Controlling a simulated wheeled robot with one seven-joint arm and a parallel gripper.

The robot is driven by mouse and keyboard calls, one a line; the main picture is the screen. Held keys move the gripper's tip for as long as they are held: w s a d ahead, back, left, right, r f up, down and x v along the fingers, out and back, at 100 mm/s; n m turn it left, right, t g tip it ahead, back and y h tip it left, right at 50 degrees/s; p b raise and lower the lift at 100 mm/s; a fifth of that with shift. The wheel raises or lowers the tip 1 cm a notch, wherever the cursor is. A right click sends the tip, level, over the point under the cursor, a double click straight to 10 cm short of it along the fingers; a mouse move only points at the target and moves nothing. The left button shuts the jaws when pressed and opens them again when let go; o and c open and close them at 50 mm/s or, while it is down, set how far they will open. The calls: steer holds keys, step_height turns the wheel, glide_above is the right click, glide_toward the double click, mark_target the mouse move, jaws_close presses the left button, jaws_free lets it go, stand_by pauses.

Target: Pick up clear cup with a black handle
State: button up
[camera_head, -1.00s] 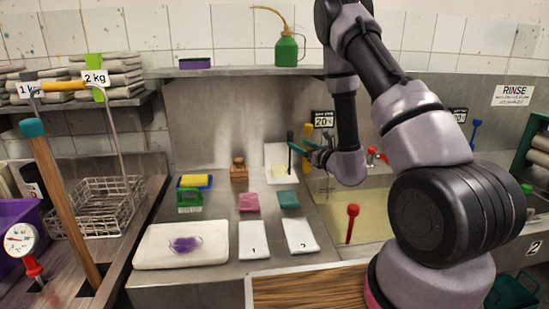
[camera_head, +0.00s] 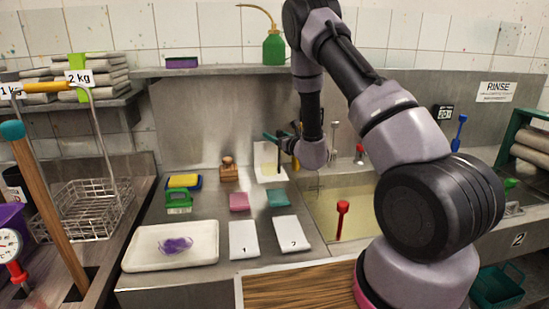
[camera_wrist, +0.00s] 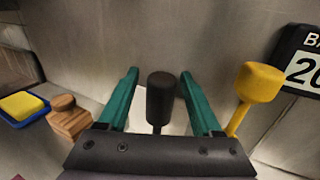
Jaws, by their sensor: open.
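The black handle (camera_wrist: 161,98) stands upright between the two teal fingers of my gripper (camera_wrist: 160,75) in the wrist view, with a visible gap on each side. Behind it is a pale patch; the clear cup body cannot be made out there. In the head view, the black handle (camera_head: 278,157) rises in front of a whitish, pale-yellow panel or tray (camera_head: 264,160) at the back of the counter. My gripper (camera_head: 274,136) is open beside the handle's top. The cup's lower part is too small to tell.
A yellow-headed handle (camera_wrist: 261,84) stands close to my right finger. A wooden block (camera_wrist: 69,119) and a yellow sponge in a blue tray (camera_wrist: 22,106) lie left. The sink basin (camera_head: 355,205) is at right, and the back wall is close behind.

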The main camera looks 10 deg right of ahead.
jaws_close()
stand_by(1.4)
